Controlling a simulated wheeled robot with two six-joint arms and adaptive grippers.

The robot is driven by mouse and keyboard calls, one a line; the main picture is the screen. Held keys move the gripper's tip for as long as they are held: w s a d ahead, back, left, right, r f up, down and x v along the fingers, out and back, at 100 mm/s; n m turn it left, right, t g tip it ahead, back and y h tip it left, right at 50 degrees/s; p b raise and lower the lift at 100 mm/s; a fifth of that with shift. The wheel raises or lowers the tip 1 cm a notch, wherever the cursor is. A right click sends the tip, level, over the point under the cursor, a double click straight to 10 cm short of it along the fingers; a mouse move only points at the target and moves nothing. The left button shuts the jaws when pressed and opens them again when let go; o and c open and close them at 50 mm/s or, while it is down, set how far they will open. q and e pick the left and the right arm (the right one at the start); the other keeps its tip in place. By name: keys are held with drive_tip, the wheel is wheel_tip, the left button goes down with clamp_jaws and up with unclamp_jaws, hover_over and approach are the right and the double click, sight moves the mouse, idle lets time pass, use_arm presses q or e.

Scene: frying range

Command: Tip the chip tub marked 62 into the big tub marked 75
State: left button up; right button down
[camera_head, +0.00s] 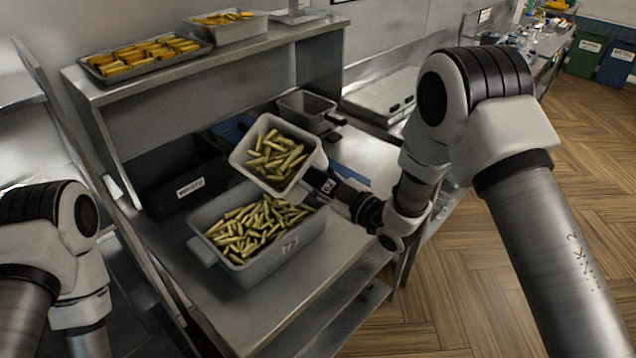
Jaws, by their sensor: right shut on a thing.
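The chip tub (240,160) is a small light-grey tub full of pale yellow chips. It is raised and tilted, its open top facing partly toward me. A tag on its right side, beside the jaws, is too small to read surely. My right gripper (322,183) is shut on its right wall. The big grey tub (225,268) stands on the steel counter just below and in front, holding many chips. The mark on its front is hard to read. My left arm shows at the lower left, but its gripper is out of view.
A black labelled bin (170,195) stands left of the tubs. An empty grey container (305,108) is behind them. A shelf (240,55) above holds a tray of golden pieces (108,76) and another chip tub (225,33). Bare counter (345,255) lies to the right.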

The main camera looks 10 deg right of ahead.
drive_tip(key=n, duration=0.1)
drive_tip(key=s+n+b, duration=0.1)
drive_tip(key=n, duration=0.1)
drive_tip(key=shift+s+a+f+n+b, duration=0.2)
drive_tip(key=shift+a+f+n+b, duration=0.1)
drive_tip(key=shift+n+b, duration=0.1)
drive_tip(key=a+f+n+b, duration=0.1)
drive_tip(key=n+b, duration=0.1)
drive_tip(key=b, duration=0.1)
drive_tip(key=s+a+f+n+b, duration=0.1)
drive_tip(key=n+b, duration=0.2)
drive_tip(key=b, duration=0.1)
drive_tip(key=s+a+f+n+b, duration=0.1)
drive_tip(key=n+b, duration=0.1)
drive_tip(key=b, duration=0.1)
drive_tip(key=shift+a, duration=0.25)
drive_tip(key=shift+a+n+b, duration=0.15)
drive_tip(key=shift+n+b, duration=0.35)
drive_tip(key=shift+b, duration=0.1)
drive_tip(key=shift+s+a+n, duration=0.15)
drive_tip(key=shift+s+n, duration=0.05)
drive_tip(key=shift+n, duration=0.1)
drive_tip(key=shift+r, duration=0.15)
